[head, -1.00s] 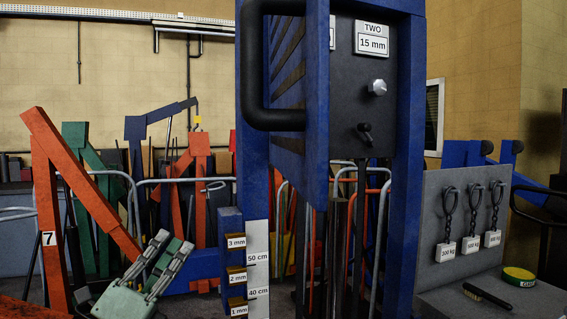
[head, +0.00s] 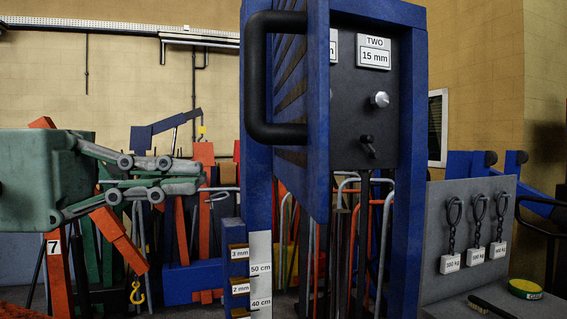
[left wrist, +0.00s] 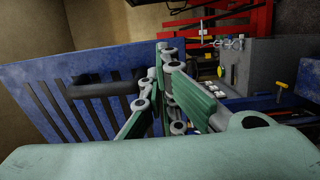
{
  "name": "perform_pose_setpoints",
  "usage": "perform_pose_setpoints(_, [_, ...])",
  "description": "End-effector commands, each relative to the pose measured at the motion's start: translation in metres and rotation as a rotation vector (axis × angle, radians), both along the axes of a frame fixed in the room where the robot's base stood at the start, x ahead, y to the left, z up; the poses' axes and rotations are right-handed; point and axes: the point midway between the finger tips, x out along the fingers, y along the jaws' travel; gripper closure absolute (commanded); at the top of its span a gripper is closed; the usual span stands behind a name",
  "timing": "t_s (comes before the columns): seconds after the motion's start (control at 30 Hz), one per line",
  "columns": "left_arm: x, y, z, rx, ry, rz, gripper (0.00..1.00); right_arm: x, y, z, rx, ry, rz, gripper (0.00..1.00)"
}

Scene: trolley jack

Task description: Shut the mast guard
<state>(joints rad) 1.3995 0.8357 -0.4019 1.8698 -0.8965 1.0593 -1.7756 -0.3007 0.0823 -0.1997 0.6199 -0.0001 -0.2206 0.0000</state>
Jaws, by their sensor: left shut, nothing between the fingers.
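The mast guard (head: 318,110) is a blue slatted panel, swung out from the blue mast frame and seen nearly edge-on in the head view. Its black bar handle (head: 256,78) faces left. In the left wrist view the slatted guard (left wrist: 30,85) fills the left side, with the handle (left wrist: 100,89) across its slats. My left gripper (head: 203,176) is shut and empty, pointing right, left of the mast and lower than the handle, apart from it in the head view. Its fingers also show in the left wrist view (left wrist: 166,60). My right gripper is not in view.
A black panel (head: 360,100) with a knob and a small lever stands inside the mast. A grey bench (head: 440,300) with hanging weights (head: 450,262), a brush and a round tin is at right. Orange and blue jacks and cranes (head: 205,215) crowd the back left.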

Motion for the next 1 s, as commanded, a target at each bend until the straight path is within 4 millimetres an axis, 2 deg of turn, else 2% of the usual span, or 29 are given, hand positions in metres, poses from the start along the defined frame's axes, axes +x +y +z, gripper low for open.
perform_pose_setpoints(0.03, [0.0,-0.012,0.004,0.003,-0.002,-0.004,1.0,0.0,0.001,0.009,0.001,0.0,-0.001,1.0])
perform_pose_setpoints(0.3, [0.006,-0.069,0.005,0.001,0.0,-0.005,1.0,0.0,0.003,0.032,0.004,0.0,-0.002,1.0])
perform_pose_setpoints(0.5, [0.01,-0.096,0.004,-0.001,0.003,-0.003,1.0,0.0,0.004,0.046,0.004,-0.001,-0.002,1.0])
perform_pose_setpoints(0.7, [0.011,-0.106,0.001,-0.002,0.002,-0.001,1.0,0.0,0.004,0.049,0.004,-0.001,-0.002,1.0])
perform_pose_setpoints(1.0, [0.011,-0.106,0.001,-0.003,0.002,0.0,1.0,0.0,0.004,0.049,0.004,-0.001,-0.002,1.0])
